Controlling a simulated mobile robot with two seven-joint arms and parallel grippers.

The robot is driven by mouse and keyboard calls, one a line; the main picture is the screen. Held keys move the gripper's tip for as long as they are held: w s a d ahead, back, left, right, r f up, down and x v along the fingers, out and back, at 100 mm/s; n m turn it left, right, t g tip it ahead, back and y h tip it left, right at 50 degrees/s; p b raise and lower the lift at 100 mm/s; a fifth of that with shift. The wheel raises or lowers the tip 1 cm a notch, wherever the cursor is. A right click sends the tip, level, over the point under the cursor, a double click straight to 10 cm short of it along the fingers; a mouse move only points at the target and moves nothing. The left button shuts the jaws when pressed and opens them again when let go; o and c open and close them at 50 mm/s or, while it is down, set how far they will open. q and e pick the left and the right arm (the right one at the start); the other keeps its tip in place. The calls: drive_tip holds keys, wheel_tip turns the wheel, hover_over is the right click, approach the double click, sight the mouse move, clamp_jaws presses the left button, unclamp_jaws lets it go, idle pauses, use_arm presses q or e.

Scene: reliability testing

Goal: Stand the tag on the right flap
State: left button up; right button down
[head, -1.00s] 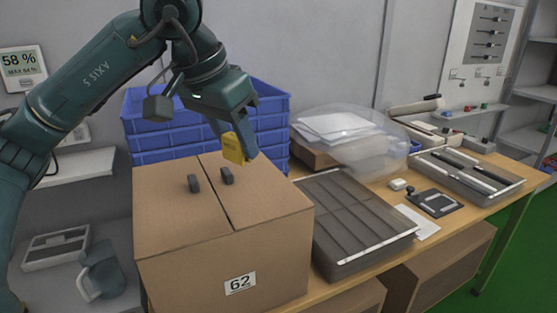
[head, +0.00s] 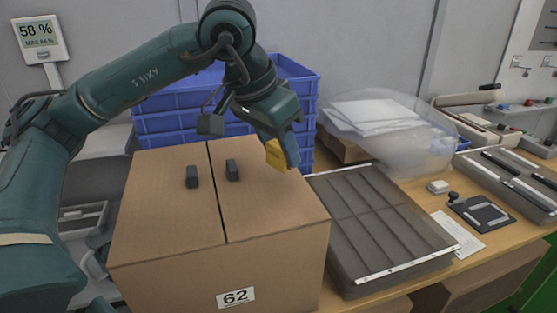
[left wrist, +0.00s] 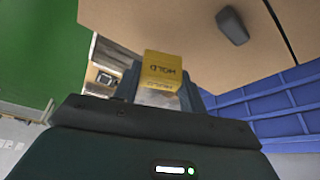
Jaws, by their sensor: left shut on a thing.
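The yellow tag (head: 278,155) is held between the fingertips of my left gripper (head: 290,152), above the right flap (head: 269,187) of the cardboard box. In the left wrist view the tag (left wrist: 162,71) reads "HOLD" and sits between the two fingers. The cardboard box (head: 160,262) is closed, with a seam between its left flap (head: 165,205) and right flap. A dark handle (head: 232,170) stands on the right flap near the seam, left of the tag. I cannot tell whether the tag touches the flap. My right gripper is not in view.
Blue stacked crates (head: 165,127) stand behind the box. A grey compartment tray (head: 385,235) is close on its right, with a clear bag of white sheets (head: 385,115) behind. A second dark handle (head: 192,176) stands on the left flap.

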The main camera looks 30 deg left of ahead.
sight(274, 151)
use_arm(q)
drive_tip(key=shift+f, duration=1.4)
drive_tip(key=shift+f, duration=0.2)
drive_tip(key=o, duration=1)
drive_tip(key=shift+c, duration=0.2)
drive_tip(key=shift+r, duration=0.15)
drive_tip(key=shift+r, duration=0.25)
drive_tip(key=v, duration=1.1)
drive_tip(key=shift+r+p, duration=0.3)
drive_tip(key=shift+p, duration=0.15)
drive_tip(key=shift+s, duration=0.1)
